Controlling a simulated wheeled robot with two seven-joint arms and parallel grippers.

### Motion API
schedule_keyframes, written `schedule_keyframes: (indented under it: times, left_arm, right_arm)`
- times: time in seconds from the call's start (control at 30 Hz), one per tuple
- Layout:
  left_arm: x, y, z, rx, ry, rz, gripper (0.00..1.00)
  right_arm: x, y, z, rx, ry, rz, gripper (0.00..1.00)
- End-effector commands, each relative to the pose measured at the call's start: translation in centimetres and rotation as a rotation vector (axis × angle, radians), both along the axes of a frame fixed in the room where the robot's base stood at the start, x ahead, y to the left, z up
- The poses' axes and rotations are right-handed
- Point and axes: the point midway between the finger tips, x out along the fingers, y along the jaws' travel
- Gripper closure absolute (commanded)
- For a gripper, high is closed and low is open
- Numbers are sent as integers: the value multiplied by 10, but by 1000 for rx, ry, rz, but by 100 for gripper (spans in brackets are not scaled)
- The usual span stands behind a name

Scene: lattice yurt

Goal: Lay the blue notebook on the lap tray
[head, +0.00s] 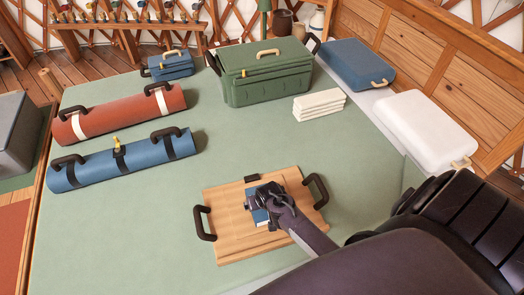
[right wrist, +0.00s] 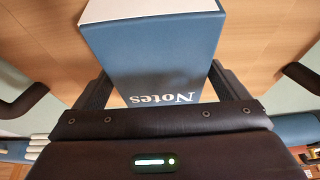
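The lap tray (head: 235,233) is a light wooden board with dark handles at its left and right, lying flat on the green surface. The blue notebook (head: 259,217) is over the middle of the tray, partly hidden under my right gripper (head: 265,197). In the right wrist view the notebook (right wrist: 160,60) shows a blue cover marked "Notes" and a pale page edge. The fingers of my right gripper (right wrist: 160,88) press on its two sides. I cannot tell whether the notebook touches the tray. My left gripper is not in view.
A blue roll (head: 135,163) and a red roll (head: 120,115) lie at the left. A green chest (head: 262,85), small blue case (head: 170,66) and white stack (head: 319,105) stand behind. A white case (head: 425,125) and blue case (head: 355,65) are at the right.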

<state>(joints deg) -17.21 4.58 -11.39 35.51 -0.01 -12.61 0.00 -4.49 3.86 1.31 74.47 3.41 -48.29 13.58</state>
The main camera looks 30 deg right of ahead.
Motion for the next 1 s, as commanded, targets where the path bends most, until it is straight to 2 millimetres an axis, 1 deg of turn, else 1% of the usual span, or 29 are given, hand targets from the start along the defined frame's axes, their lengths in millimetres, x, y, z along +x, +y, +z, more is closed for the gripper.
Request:
schedule_keyframes:
  times: [0.23, 0.37, 0.47, 0.7, 0.8, 1.0]
  left_arm:
    - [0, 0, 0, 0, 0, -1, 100]
    - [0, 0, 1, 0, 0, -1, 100]
    - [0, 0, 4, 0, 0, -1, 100]
    - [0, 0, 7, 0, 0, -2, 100]
    - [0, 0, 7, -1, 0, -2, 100]
    - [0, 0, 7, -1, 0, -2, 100]
  right_arm:
    - [-1, 0, -1, 0, 3, 0, 0]
    - [-3, 1, 6, 1, 2, 0, 0]
    - [-8, 2, 18, 0, 1, 0, 0]
    - [-22, 6, 53, 0, 0, -1, 0]
    - [-25, 8, 64, 0, -1, 0, 0]
    - [-29, 9, 72, 0, 1, 1, 0]
